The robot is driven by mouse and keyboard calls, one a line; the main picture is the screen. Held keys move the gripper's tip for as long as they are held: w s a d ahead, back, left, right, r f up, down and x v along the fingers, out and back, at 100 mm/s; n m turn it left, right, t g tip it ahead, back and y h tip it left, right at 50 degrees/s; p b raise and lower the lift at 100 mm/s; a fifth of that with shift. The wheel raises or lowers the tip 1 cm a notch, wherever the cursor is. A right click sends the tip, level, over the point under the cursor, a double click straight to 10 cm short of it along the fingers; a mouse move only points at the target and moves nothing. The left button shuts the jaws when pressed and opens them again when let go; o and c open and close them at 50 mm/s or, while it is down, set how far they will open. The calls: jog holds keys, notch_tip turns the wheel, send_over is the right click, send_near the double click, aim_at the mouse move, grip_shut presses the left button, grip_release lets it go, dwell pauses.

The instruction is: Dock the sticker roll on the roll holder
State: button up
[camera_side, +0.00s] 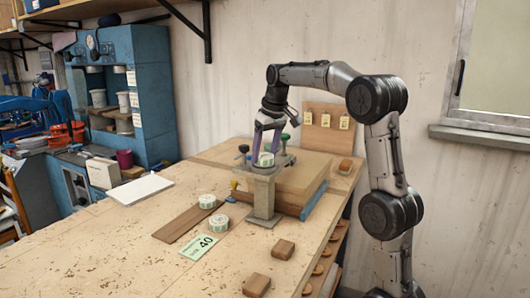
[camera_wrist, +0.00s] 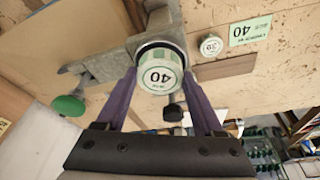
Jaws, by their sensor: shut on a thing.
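My gripper (camera_wrist: 160,78) has its two purple fingers shut on a round sticker roll (camera_wrist: 161,72) with a pale green and white label reading 40. In the side view the roll (camera_side: 266,159) is upright between the fingers, at the top of a grey post-like stand (camera_side: 262,195) that looks like the roll holder. In the wrist view, grey metal (camera_wrist: 105,62) and a dark ring show behind the roll. I cannot tell whether the roll rests on the holder or hangs just above it. The roll hides the holder's top.
Wooden blocks (camera_side: 284,249) (camera_side: 257,285) lie in front. A green knob (camera_side: 284,137) and wooden slab (camera_side: 302,178) are close beside the holder.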

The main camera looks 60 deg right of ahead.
jog(key=shift+f, duration=0.55)
jog(key=o, duration=1.1)
jog(key=v, duration=1.1)
dwell(0.5)
